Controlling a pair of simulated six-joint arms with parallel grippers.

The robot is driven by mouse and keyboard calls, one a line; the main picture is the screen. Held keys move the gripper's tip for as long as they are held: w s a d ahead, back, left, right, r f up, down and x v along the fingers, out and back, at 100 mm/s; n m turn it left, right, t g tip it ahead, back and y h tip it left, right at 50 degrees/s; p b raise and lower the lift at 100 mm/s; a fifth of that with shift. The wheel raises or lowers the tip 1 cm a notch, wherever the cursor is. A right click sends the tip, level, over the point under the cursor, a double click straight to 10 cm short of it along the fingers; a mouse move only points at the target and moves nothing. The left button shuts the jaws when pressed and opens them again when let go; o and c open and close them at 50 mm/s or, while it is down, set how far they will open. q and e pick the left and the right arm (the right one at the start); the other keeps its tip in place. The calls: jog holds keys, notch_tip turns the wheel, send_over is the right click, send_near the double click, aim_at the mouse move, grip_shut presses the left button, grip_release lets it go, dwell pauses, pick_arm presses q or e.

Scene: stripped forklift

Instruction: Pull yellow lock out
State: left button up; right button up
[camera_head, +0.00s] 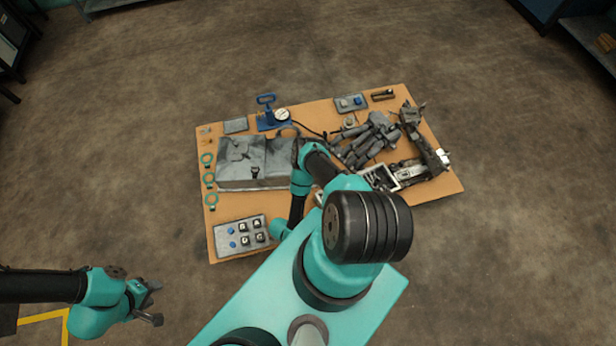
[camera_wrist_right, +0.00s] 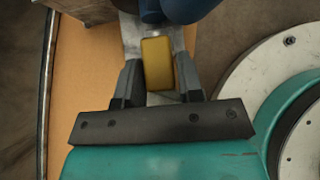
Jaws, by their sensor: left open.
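The yellow lock (camera_wrist_right: 157,64) shows in the right wrist view as a small rounded block against a grey metal part. My right gripper (camera_wrist_right: 157,82) has one dark finger on each side of the lock. I cannot tell whether the fingers touch it. In the head view my right arm hides that gripper and the lock. My left gripper (camera_head: 153,303) is open and empty at the lower left of the head view, over the floor and away from the table.
A tan table (camera_head: 207,228) bears a grey box (camera_head: 255,160), a blue pump with a gauge (camera_head: 270,112), a button panel (camera_head: 242,236), green rings and dark machine parts (camera_head: 368,138). In the right wrist view, blue rounded parts sit above the lock.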

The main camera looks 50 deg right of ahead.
jog(key=o, duration=0.3)
jog(key=v, duration=1.7)
jog(key=shift+a+r, duration=0.1)
dwell(0.6)
